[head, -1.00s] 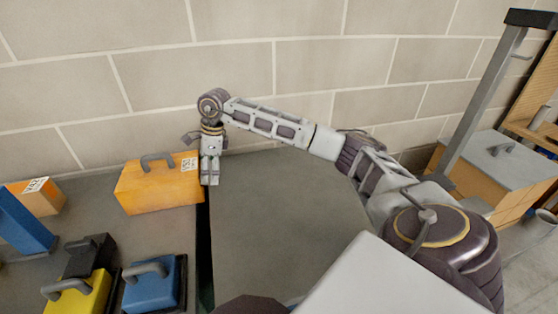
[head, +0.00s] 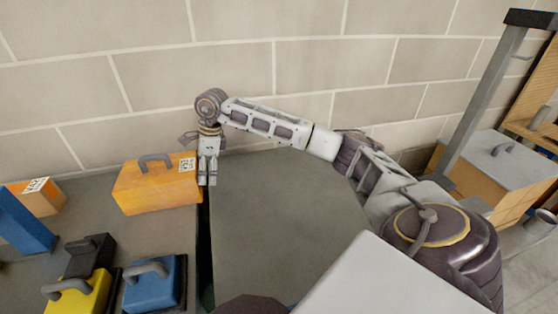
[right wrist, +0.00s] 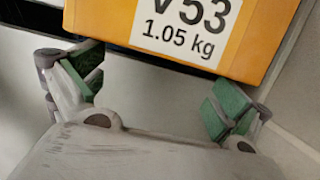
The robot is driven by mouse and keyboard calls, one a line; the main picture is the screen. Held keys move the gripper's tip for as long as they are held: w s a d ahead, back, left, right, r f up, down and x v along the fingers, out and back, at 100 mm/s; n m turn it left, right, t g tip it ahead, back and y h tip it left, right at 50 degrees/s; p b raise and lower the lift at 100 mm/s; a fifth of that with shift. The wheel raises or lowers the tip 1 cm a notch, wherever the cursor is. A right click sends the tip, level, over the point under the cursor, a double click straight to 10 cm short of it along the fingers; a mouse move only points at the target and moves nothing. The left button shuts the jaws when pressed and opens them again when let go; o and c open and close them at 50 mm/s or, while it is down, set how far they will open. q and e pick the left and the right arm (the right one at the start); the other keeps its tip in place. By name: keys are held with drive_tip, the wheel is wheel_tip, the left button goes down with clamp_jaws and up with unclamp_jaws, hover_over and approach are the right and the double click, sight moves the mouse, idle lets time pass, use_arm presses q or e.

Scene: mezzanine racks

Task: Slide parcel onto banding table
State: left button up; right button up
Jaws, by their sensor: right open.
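The orange parcel (head: 150,188), with a grey handle on top and a white label, stands on the left grey surface (head: 75,215) near the wall. It fills the top of the right wrist view (right wrist: 110,18), where its label reads "1.05 kg". My right gripper (head: 208,178) points down just right of the parcel, over the gap between the two surfaces. Its green-padded fingers (right wrist: 155,92) are apart with nothing between them; contact with the parcel cannot be told. The bare grey table (head: 280,215) right of the gap looks like the banding table. My left gripper is not in view.
Blue (head: 153,283), yellow (head: 80,297) and black (head: 88,256) handled boxes stand at the front left. A blue piece (head: 22,225) and a smaller orange box (head: 36,196) are at the far left. A block wall (head: 330,65) bounds the back. The right table top is clear.

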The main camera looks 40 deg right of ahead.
drive_tip(key=shift+w+a, duration=0.15)
drive_tip(key=shift+a, duration=0.25)
idle(0.7)
drive_tip(key=shift+d, duration=0.2)
drive_tip(key=shift+s+d, duration=0.35)
drive_tip(key=shift+d, duration=0.25)
drive_tip(key=shift+s+d, duration=0.35)
drive_tip(key=shift+d, duration=0.25)
